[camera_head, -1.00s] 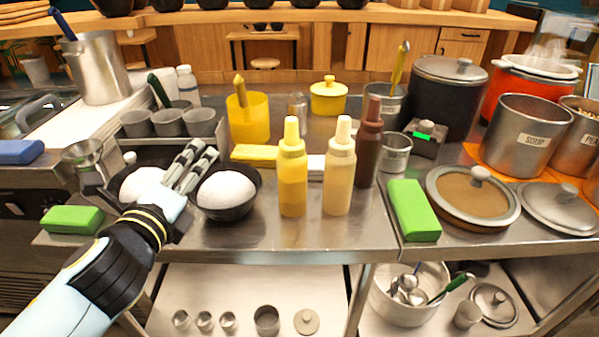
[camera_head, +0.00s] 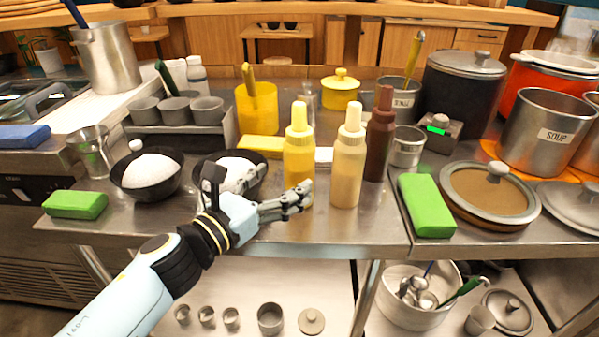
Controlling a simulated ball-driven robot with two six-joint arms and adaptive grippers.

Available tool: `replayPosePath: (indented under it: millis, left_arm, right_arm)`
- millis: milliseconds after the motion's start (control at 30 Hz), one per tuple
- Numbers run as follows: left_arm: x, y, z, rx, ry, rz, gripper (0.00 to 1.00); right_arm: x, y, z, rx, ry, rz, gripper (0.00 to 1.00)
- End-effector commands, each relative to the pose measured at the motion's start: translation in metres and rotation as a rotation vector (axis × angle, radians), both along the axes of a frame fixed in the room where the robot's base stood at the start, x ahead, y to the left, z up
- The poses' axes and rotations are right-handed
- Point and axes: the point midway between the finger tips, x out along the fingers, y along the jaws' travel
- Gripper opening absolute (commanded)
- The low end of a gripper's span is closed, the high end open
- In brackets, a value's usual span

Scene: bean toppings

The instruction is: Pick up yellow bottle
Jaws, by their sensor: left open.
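The yellow bottle (camera_head: 299,157), a squeeze bottle with a pale yellow cap, stands upright on the steel counter. My left gripper (camera_head: 302,195) comes in from the left, open, with its fingers at the bottle's lower part. The fingers hide the bottle's base, and I cannot tell whether they touch it. A paler cream bottle (camera_head: 347,165) stands just right of it, and a dark brown bottle (camera_head: 379,135) behind that. My right gripper is not in view.
Black bowls of white food (camera_head: 150,170) stand left of the bottles, one partly behind my left gripper. A yellow container (camera_head: 257,112) stands behind. A green block (camera_head: 425,205) lies to the right. The counter's front edge is close below the gripper.

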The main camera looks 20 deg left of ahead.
Motion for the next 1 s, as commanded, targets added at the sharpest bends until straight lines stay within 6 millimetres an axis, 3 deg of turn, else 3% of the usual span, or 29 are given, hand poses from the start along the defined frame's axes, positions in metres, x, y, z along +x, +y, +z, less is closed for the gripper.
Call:
replayPosePath:
  millis: [333,667,1000]
  left_arm:
    - [0.048,-0.018,0.001,-0.002,0.000,0.000,0.82]
    - [0.054,-0.020,0.000,-0.002,0.002,0.000,0.80]
    - [0.054,-0.020,0.000,-0.002,0.002,0.000,0.38]
  right_arm:
    - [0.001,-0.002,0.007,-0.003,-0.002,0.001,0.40]
    - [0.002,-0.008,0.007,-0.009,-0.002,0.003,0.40]
    - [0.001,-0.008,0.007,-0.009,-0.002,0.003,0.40]
